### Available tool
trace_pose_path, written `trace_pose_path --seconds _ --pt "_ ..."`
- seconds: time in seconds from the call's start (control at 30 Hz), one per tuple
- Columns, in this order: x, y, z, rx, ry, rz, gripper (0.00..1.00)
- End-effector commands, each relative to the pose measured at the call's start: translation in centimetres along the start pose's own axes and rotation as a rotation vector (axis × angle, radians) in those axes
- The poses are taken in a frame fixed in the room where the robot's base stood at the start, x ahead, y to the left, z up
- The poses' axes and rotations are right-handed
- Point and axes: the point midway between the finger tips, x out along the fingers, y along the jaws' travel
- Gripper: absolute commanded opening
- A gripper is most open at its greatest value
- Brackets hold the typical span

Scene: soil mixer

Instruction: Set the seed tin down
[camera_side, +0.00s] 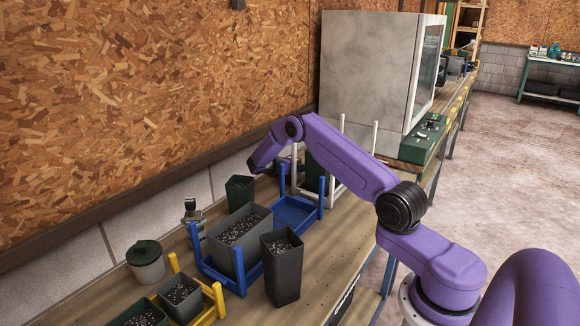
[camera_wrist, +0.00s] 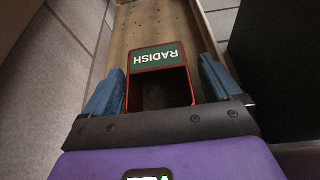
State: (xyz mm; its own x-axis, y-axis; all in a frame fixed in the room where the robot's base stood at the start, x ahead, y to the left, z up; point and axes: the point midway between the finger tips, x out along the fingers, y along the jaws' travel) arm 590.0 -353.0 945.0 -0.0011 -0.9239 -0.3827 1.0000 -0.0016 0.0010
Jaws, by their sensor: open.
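The seed tin (camera_wrist: 157,57), red-rimmed with a green label reading RADISH, shows in the wrist view. It appears to stand on a brown wooden surface with dark holes or specks. The label is upside down in the picture, and the inside of the tin looks dark. My gripper (camera_wrist: 161,72) is open, with one blue finger on each side of the tin. A narrow gap shows at the right finger; whether the left one touches is hard to tell. In the side view my arm and a white-posted rack hide the fingertips, and I cannot make out the tin.
In the side view a blue rack (camera_side: 293,212) holds a grey soil-filled bin (camera_side: 240,262). A tall dark pot (camera_side: 284,280) stands in front. A white-posted rack (camera_side: 339,189) and a large grey cabinet (camera_side: 365,75) are close to my arm. A dark green pot (camera_side: 239,191) stands near the wall.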

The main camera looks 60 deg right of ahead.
Motion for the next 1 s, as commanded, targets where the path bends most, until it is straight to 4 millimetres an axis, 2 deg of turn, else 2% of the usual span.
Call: trace_pose_path --seconds 0.2,0.4,0.57,0.87,1.0 --pt "-3.7 0.1 -0.1 -0.003 0.000 0.005 0.91" --pt "-6.2 0.1 -0.1 -0.001 0.000 0.003 0.91" --pt "-7.1 0.0 -0.1 -0.002 0.001 0.002 0.91" --pt "-7.2 0.1 -0.1 -0.001 0.001 0.003 0.91" --pt "-7.8 0.8 0.6 0.021 0.026 0.039 0.91"
